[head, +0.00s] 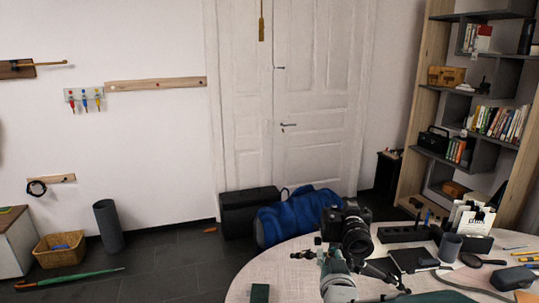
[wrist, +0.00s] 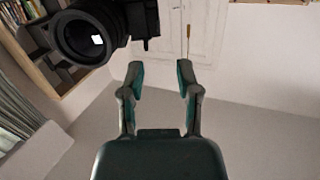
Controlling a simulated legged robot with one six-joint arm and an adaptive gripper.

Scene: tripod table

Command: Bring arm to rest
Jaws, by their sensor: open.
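My gripper (wrist: 160,72) shows in the wrist view with its two dark, teal-edged fingers spread apart. Nothing is between the fingertips. A black camera (wrist: 88,32) with a large lens is close by at the upper left of that view, apart from the fingers. In the head view the black camera (head: 346,228) stands above the round pale table (head: 290,262) at the lower right. Grey-green and black parts show below it; I cannot tell there which belong to my arm and which to a tripod. The fingers are not clearly seen in the head view.
A blue bag (head: 298,215) lies behind the table.

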